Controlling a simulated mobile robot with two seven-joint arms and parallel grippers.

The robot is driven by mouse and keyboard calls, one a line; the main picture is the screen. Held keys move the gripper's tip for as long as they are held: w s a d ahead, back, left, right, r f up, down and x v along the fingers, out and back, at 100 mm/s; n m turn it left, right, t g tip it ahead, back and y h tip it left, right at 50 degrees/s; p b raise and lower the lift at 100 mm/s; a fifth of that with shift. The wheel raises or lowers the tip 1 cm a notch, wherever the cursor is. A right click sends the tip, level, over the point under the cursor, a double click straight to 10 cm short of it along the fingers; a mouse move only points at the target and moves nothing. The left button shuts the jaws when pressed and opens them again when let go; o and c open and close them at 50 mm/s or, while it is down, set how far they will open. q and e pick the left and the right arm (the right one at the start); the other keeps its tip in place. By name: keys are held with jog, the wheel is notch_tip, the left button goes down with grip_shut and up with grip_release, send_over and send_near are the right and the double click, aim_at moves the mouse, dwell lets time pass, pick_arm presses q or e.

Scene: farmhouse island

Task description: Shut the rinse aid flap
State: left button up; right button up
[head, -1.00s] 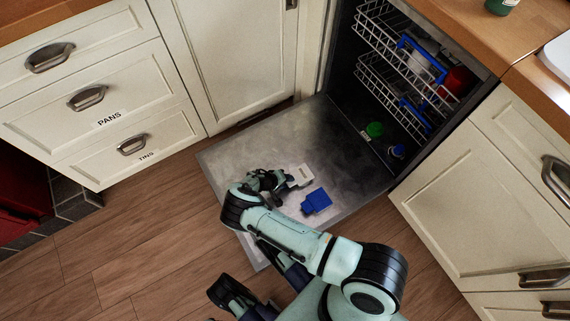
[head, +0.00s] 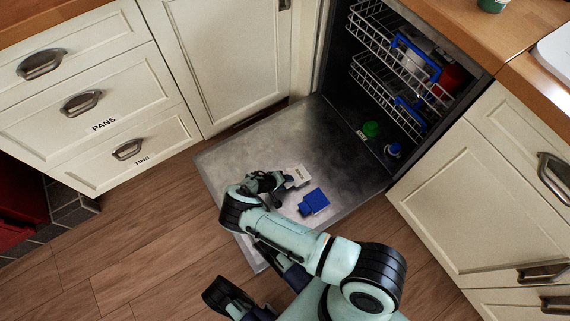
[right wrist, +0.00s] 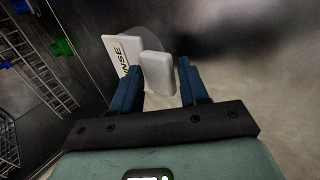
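The rinse aid flap (right wrist: 157,73) is a small pale block standing up from the open dishwasher door, beside a white plate (right wrist: 122,55) lettered "INSE" in the right wrist view. The plate also shows in the head view (head: 298,176), partly hidden by my right gripper (head: 276,186). In the right wrist view, my right gripper (right wrist: 160,85) has its two blue fingers apart, with the flap showing between them near the tips. I cannot tell whether a finger touches it.
The dishwasher door (head: 240,150) lies folded down over the wood floor. A blue piece (head: 313,202) is on it near the plate. A green cap (head: 371,130) and a blue-and-white cap (head: 393,150) are in the tub bottom. Wire racks (head: 385,85) hold dishes above.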

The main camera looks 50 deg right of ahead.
jog(key=shift+w+a+r, duration=0.1)
jog(key=shift+w+a, duration=0.05)
jog(key=shift+a, duration=0.1)
jog(key=shift+a+r, duration=0.2)
jog(key=shift+r, duration=0.05)
pick_arm(q)
jog(key=w+r+t+p, duration=0.2)
jog(key=w+r+p, duration=0.1)
jog(key=w, duration=0.4)
jog(key=shift+d+r+m+t+p, duration=0.35)
jog(key=shift+d+r, duration=0.1)
jog(key=shift+r, duration=0.15)
pick_arm(e)
jog(key=v, duration=1.2)
jog(key=shift+r, duration=0.25)
